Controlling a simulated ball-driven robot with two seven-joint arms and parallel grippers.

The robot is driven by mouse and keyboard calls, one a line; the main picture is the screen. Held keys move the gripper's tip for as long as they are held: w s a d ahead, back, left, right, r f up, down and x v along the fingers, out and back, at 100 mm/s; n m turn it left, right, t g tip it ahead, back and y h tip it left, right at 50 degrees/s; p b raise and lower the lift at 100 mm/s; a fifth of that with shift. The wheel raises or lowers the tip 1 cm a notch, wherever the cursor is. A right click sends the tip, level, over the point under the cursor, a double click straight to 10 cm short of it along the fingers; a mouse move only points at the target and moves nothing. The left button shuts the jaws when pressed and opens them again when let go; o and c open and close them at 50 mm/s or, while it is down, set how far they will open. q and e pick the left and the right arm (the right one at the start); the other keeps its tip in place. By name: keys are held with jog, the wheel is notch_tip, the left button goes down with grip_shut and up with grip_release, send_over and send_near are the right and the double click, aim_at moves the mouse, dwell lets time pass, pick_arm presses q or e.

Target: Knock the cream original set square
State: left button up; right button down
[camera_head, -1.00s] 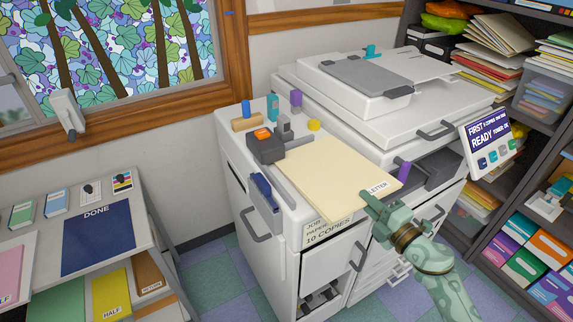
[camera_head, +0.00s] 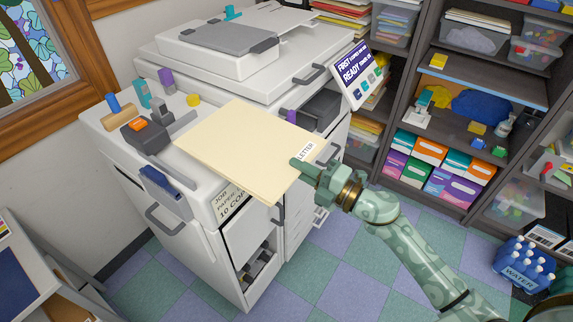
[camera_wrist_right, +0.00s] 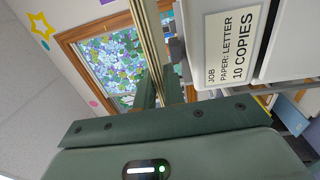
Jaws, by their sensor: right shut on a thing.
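The cream original (camera_head: 240,150) is a thin, flat cream stack with a LETTER label, over the white cabinet top (camera_head: 112,128) in front of the copier. Its near right end hangs out past the cabinet's edge. My right gripper (camera_head: 300,170) is shut on that end, beside the label. In the right wrist view the cream original (camera_wrist_right: 148,40) is seen edge-on as narrow pale layers running down to the fingers. I cannot tell whether it rests on the top or is lifted slightly. My left gripper is not in view.
Shelves (camera_head: 400,125) stand farther right. The checkered floor (camera_head: 345,265) is open.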

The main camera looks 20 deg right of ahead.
jog(key=shift+r, duration=0.1)
jog(key=p, duration=0.3)
jog(key=shift+w+r+g+h+p, duration=0.1)
jog(key=shift+r+g+h+p, duration=0.2)
jog(key=shift+r+p, duration=0.1)
jog(key=w+a+f+b, duration=0.1)
jog(key=f, duration=0.1)
jog(key=w+a+f+b, duration=0.1)
jog(key=w+a+b, duration=0.1)
jog(key=shift+f, duration=0.4)
jog(key=shift+w+a+f+b, duration=0.5)
jog(key=shift+w+a, duration=0.1)
jog(key=shift+w, duration=0.1)
